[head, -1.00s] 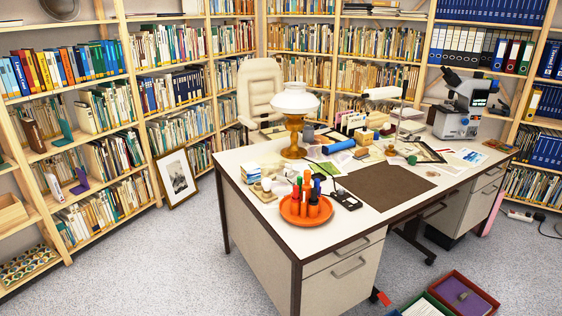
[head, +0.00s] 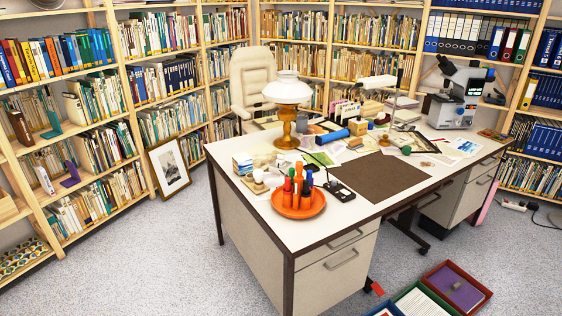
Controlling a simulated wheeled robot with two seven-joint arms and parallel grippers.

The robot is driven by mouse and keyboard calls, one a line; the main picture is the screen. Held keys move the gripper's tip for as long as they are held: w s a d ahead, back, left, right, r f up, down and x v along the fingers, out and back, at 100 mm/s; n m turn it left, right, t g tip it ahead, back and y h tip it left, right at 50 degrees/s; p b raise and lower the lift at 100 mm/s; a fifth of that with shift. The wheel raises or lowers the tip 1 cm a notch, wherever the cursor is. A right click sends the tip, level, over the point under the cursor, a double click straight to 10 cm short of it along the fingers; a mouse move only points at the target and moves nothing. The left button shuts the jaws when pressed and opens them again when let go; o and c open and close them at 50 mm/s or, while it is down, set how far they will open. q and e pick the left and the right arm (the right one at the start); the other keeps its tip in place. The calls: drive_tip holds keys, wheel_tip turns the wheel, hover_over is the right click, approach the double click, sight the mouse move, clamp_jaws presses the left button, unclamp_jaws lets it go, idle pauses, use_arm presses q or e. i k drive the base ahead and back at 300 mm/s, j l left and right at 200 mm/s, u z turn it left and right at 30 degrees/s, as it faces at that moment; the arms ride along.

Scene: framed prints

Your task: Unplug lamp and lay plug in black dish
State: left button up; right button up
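A lamp with a white shade and amber base (head: 286,115) stands on the far left part of the desk. A second lamp with a long white shade (head: 376,82) on a thin stem stands farther right. A dark cord runs over the desktop near the amber lamp, but its end is not clear. A white power strip (head: 513,205) with a dark cable lies on the floor at the right. I cannot pick out a black dish for certain. Neither of my grippers is in view.
The desk (head: 255,208) holds an orange tray (head: 318,208) of upright bottles, a black object (head: 340,191), a brown mat (head: 385,182) and a microscope (head: 456,100). Open boxes (head: 483,290) lie on the floor in front. Bookshelves line the walls. Left floor is mostly clear.

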sight(281, 160)
drive_tip(key=i+j+z, duration=0.2)
drive_tip(key=z, duration=0.8)
drive_tip(key=i+j+z, duration=0.2)
drive_tip(key=j+z, duration=0.25)
drive_tip(key=j, duration=0.4)
drive_tip(key=j+z, duration=0.5)
drive_tip(key=j, duration=0.4)
drive_tip(key=j+z, duration=0.1)
drive_tip(key=j, duration=2.25)
